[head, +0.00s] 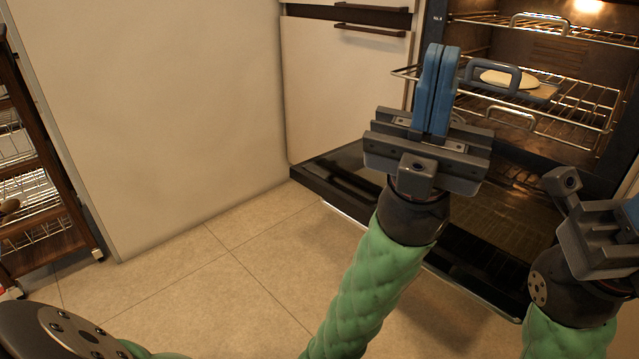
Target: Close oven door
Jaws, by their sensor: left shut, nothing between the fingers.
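The oven door (340,180) is folded down, lying open and low in front of the oven; its dark glass inner face shows on both sides of my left arm. The oven (540,52) is lit inside and has wire racks. My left gripper (441,52) is shut and empty, its blue fingers pointing up in front of the oven opening. It hides part of the door and of the oven's left side. My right gripper (629,207) is at the right edge, partly cut off, and its fingertips are not clear.
A white cabinet (335,95) with dark handles stands left of the oven. A wooden rack cart (35,190) is at far left. The tiled floor (230,270) is clear.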

